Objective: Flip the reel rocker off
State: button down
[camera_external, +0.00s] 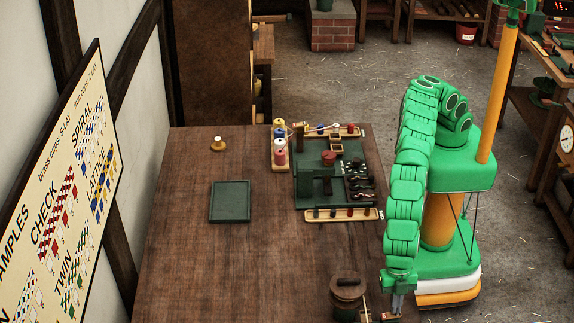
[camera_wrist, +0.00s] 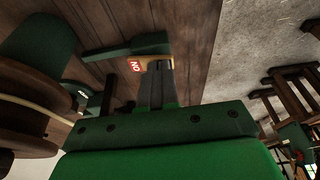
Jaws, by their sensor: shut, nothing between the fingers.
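The reel (camera_external: 347,291) stands at the front right of the table in the external view. In the wrist view its dark wooden flange (camera_wrist: 22,83) fills the left side, with a pale cord on it. A red ON label (camera_wrist: 131,66) shows on a light plate beside my fingertips in the wrist view. The reel rocker itself is mostly hidden behind my fingers, so its tilt cannot be told. My gripper (camera_wrist: 157,68) is shut and empty, its tips at or very near that plate; contact cannot be told. It also shows in the external view (camera_external: 397,304), right of the reel.
A dark green bar (camera_wrist: 125,48) lies close beside my fingertips in the wrist view. A green workstation (camera_external: 310,185), spools (camera_external: 280,146) and a dark green tray (camera_external: 230,202) stand farther back on the table (camera_external: 225,265). The table's middle is clear.

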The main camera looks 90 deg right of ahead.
jog(key=shift+s+f+t, duration=0.4)
jog(key=shift+t, duration=0.3)
jog(key=shift+w+f, duration=0.1)
jog(key=shift+w, duration=0.1)
